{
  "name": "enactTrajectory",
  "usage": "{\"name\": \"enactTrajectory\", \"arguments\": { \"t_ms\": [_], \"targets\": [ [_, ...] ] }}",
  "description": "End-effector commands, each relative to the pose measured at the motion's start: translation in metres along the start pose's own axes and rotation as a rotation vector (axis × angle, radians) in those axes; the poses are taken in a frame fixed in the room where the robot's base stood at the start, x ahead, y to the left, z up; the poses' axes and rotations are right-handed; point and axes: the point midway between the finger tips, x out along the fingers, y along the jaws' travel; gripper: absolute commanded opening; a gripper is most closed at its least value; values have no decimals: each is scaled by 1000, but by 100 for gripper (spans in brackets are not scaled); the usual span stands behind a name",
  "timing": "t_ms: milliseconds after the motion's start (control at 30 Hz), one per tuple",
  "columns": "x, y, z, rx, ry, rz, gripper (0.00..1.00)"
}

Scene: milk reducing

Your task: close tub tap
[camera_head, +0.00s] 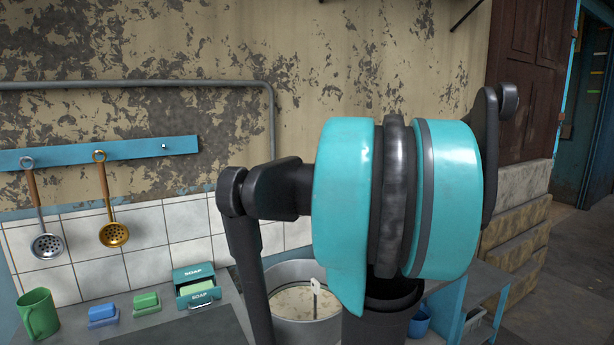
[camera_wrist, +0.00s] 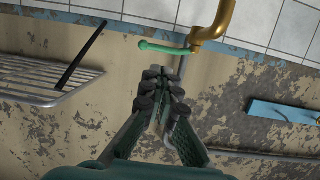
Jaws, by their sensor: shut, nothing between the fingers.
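The tap (camera_wrist: 212,30) is brass and shows at the top of the wrist view, beside the white tiles. Its green lever handle (camera_wrist: 165,48) extends left from the brass body, roughly level in the picture. My gripper (camera_wrist: 160,78) is shut and empty, with its fingertips just below the lever in the wrist view. A small gap shows between them in the picture; I cannot tell the depth. In the head view my turquoise arm covers the middle, and neither the tap nor my fingertips can be seen.
A wire rack (camera_wrist: 45,84) is left in the wrist view, with a blue rail (camera_wrist: 285,113) at right. In the head view, a metal pot (camera_head: 275,277) with pale contents, a soap box (camera_head: 194,274) and a green mug (camera_head: 38,315) stand left of my arm.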

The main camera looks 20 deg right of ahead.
Motion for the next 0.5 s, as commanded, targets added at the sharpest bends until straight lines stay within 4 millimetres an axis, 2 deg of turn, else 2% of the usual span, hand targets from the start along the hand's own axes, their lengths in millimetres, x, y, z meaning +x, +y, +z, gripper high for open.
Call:
{"name": "enactTrajectory", "arguments": {
  "t_ms": [100,233,500],
  "targets": [
    [-3,2,0,-14,37,4,0],
    [5,2,-1,-18,43,3,0],
    [51,1,-3,-18,42,1,0]
  ]
}}
